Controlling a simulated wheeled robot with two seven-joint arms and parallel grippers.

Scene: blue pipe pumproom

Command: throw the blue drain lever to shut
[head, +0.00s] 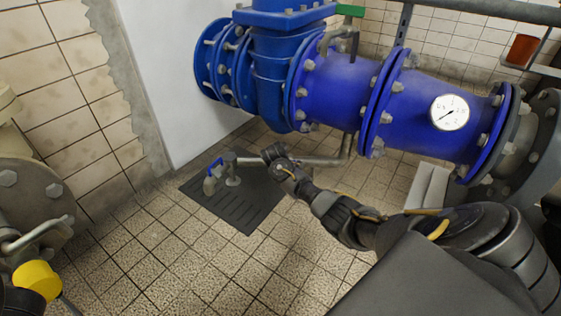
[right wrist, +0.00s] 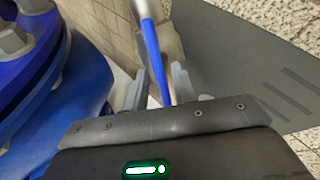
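The blue drain lever (head: 215,163) sits on a small grey drain valve (head: 210,184) over a dark floor plate in the head view. In the right wrist view the blue lever (right wrist: 153,62) runs lengthwise between the fingers of my right gripper (right wrist: 160,82). The fingers stand apart, with a gap on each side of the lever; contact is not visible. In the head view my right gripper (head: 268,154) is small and dark, just right of the lever. My left gripper cannot be made out in either view.
A large blue pipe (head: 335,88) with bolted flanges and a gauge (head: 449,112) runs above and behind my right arm. The dark floor plate (head: 248,214) lies under the drain. A yellow part (head: 37,280) is at lower left. Tiled floor in front is clear.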

